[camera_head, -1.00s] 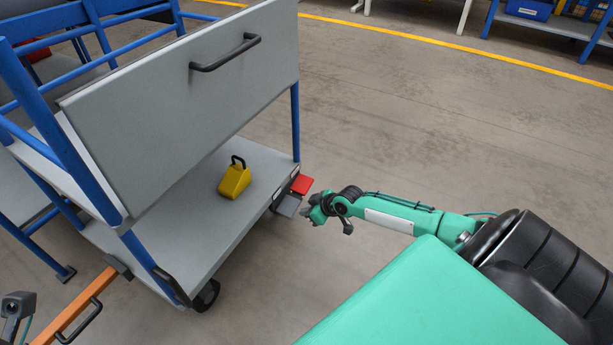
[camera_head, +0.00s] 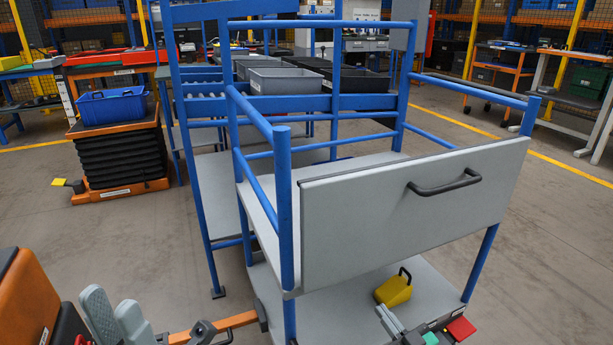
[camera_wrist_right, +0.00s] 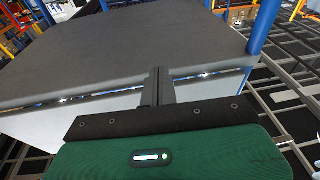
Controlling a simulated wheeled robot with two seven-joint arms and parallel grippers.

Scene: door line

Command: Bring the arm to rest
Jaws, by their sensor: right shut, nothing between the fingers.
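My right gripper (camera_head: 384,316) shows low in the head view, over or beside the front of the trolley's lower shelf (camera_head: 435,290). Its grey fingers point up and left from a green hand. In the right wrist view the fingers (camera_wrist_right: 158,85) are together and empty, in front of a grey surface (camera_wrist_right: 110,50) with a bright edge. I cannot tell whether they touch it. Most of the right arm is below the head view.
The grey trolley panel (camera_head: 410,205) with a black handle (camera_head: 445,182) stands above the gripper. A yellow block (camera_head: 394,290) sits on the shelf, and a red pedal (camera_head: 460,328) is to its right. An orange tow bar (camera_head: 232,322) is at lower left. Open floor lies right.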

